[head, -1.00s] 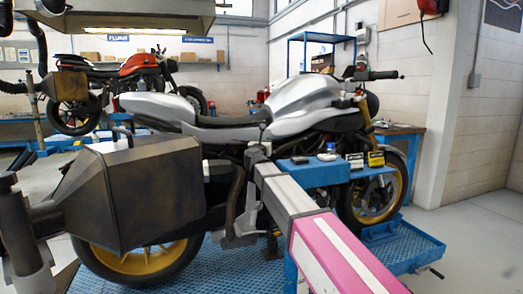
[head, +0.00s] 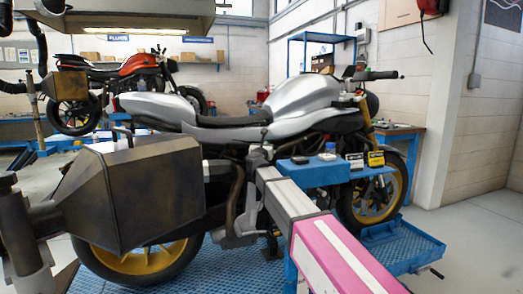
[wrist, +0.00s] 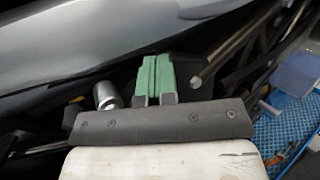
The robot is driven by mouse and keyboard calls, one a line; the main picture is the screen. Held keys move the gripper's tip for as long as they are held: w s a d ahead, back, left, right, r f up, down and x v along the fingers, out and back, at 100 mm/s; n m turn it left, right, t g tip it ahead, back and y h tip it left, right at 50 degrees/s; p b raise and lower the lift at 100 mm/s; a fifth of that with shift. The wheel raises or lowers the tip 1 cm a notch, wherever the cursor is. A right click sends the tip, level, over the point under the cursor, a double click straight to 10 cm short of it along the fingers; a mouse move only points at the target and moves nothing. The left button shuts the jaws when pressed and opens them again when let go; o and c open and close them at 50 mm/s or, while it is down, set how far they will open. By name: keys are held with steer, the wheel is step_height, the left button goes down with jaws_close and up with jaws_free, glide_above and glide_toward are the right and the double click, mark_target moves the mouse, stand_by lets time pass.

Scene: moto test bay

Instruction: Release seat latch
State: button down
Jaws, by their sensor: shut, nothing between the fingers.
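The silver motorcycle (head: 305,98) stands side-on on a blue lift, with its black seat (head: 232,134) behind the tank. My gripper (head: 263,150) is beside its near flank, just below the seat and tank; its fingers are too small to read there. In the wrist view my gripper's green fingertips (wrist: 154,78) are pressed together with nothing between them, near the silver bodywork and dark frame. A short silver cylinder (wrist: 106,95) sits just left of the fingers, apart from them. I cannot tell whether it is the seat latch.
A large dark box-shaped duct hood (head: 135,195) stands at the left in front of the rear wheel. A blue tray (head: 318,172) with small boxes is right of my arm. A silver rod (wrist: 228,55) runs close right of the fingers. Open floor lies at the right.

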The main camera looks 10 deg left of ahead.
steer(key=shift+f, duration=1.15)
steer(key=shift+s+a+f, duration=0.1)
steer(key=shift+f, duration=0.35)
stand_by(0.4)
steer(key=shift+s+a+f, duration=0.15)
steer(key=shift+a+f, duration=0.1)
steer(key=shift+f, duration=0.3)
steer(key=shift+d+r, duration=0.15)
steer(key=shift+r, duration=0.15)
